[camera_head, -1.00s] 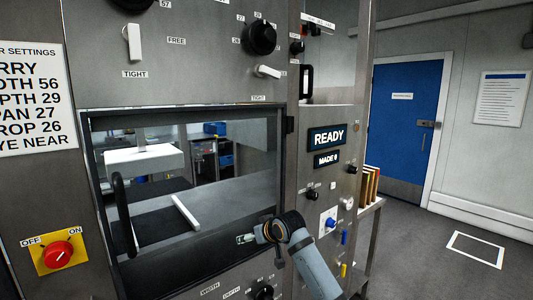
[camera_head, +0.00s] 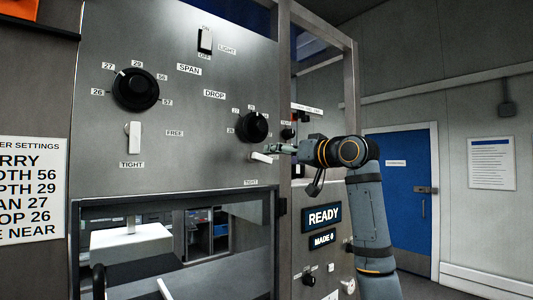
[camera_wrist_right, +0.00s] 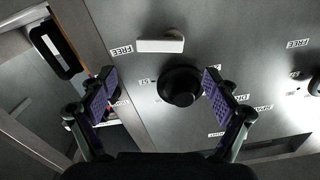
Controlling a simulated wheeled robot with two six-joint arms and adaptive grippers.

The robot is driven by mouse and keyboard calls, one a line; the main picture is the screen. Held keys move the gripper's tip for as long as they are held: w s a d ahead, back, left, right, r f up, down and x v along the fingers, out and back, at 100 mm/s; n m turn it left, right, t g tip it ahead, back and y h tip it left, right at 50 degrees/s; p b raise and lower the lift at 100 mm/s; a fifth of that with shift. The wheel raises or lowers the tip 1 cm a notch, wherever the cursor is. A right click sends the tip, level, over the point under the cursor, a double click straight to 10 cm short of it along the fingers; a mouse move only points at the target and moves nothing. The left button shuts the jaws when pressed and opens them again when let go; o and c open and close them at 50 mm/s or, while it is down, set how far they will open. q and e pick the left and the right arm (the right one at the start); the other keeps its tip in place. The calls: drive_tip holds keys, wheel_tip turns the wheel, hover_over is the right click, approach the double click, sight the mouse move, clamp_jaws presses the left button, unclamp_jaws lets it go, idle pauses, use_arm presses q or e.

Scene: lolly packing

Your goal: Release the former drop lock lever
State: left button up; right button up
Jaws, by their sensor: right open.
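The drop lock lever (camera_head: 262,157) is a white bar below the black drop dial (camera_head: 252,127) on the grey panel. It lies nearly sideways, with a TIGHT label below it. In the right wrist view the lever (camera_wrist_right: 160,45) lies beside the dial (camera_wrist_right: 180,85), one end towards a FREE label (camera_wrist_right: 122,50). My right gripper (camera_head: 283,149) is just right of the lever in the head view. In the wrist view its fingers (camera_wrist_right: 162,95) are open and apart, with the dial between and beyond them; the lever is not between the pads. My left gripper is not in view.
The span dial (camera_head: 135,89) and its white upright lever (camera_head: 134,137) are to the left. Below is a framed window (camera_head: 225,192). A READY display (camera_head: 322,217) and small knobs sit at right. A metal post (camera_head: 351,90) stands behind my right arm.

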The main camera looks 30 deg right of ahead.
sight(262, 158)
drive_tip(key=w+p, duration=0.3)
drive_tip(key=w, duration=0.4)
drive_tip(key=shift+a, duration=0.25)
drive_tip(key=shift+r, duration=0.1)
drive_tip(key=c, duration=1.2)
drive_tip(key=shift+o, duration=0.2)
drive_tip(key=n+p, duration=0.2)
drive_tip(key=n, duration=0.1)
drive_tip(key=shift+r, duration=0.3)
drive_tip(key=o, duration=1.2)
drive_tip(key=shift+c, duration=0.2)
